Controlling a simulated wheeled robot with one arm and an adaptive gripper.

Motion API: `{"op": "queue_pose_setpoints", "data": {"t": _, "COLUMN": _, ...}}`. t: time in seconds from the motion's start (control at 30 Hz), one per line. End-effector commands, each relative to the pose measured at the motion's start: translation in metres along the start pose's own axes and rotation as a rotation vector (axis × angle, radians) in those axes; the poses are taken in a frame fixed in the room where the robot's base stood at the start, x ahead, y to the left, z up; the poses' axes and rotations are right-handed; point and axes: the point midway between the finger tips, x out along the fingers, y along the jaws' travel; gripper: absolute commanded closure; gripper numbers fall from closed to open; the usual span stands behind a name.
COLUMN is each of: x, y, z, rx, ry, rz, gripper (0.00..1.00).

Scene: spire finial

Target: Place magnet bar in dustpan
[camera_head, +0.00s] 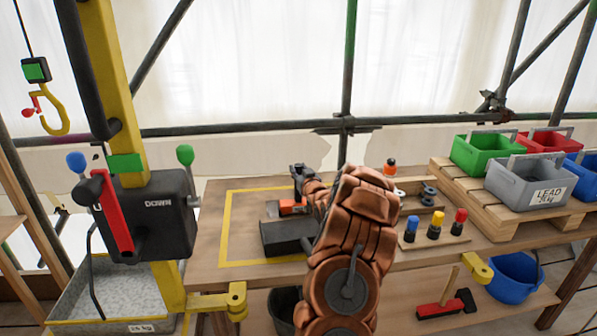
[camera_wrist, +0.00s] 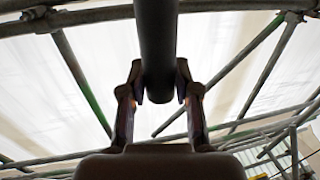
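In the wrist view, my gripper (camera_wrist: 161,92) has a finger on each side of a thick dark round bar (camera_wrist: 157,40). The fingertips appear to touch it, and it runs up out of the frame. It may be the magnet bar. In the head view, my copper arm hides most of the area around the gripper. Only a small dark end part (camera_head: 302,172) shows above the table. A dark grey flat-topped block (camera_head: 287,238) lies below it, beside a small orange piece (camera_head: 291,207). I cannot make out the dustpan for certain.
The wooden table (camera_head: 237,200) has a yellow outlined area. A rack with blue, yellow and red pegs (camera_head: 435,235) stands right of my arm. Coloured bins (camera_head: 525,180) sit on a pallet. A red brush-like thing (camera_head: 446,304) lies on the lower shelf. A hoist box (camera_head: 150,217) stands left.

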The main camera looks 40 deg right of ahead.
Motion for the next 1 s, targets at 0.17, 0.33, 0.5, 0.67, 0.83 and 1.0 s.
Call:
{"op": "queue_pose_setpoints", "data": {"t": 0.17, "x": 0.000, "y": 0.000, "z": 0.000, "rx": 0.000, "ry": -0.001, "rz": 0.000, "gripper": 0.48}}
{"op": "queue_pose_setpoints", "data": {"t": 0.33, "x": 0.000, "y": 0.000, "z": 0.000, "rx": 0.000, "ry": -0.001, "rz": 0.000, "gripper": 0.46}}
{"op": "queue_pose_setpoints", "data": {"t": 0.5, "x": 0.000, "y": 0.000, "z": -0.001, "rx": 0.001, "ry": -0.001, "rz": 0.000, "gripper": 0.46}}
{"op": "queue_pose_setpoints", "data": {"t": 0.67, "x": -0.006, "y": 0.001, "z": -0.002, "rx": 0.003, "ry": -0.002, "rz": 0.001, "gripper": 0.46}}
{"op": "queue_pose_setpoints", "data": {"t": 0.83, "x": -0.025, "y": 0.001, "z": -0.003, "rx": 0.003, "ry": 0.000, "rz": 0.002, "gripper": 0.46}}
{"op": "queue_pose_setpoints", "data": {"t": 1.0, "x": -0.048, "y": 0.001, "z": 0.000, "rx": 0.004, "ry": -0.005, "rz": 0.002, "gripper": 0.46}}
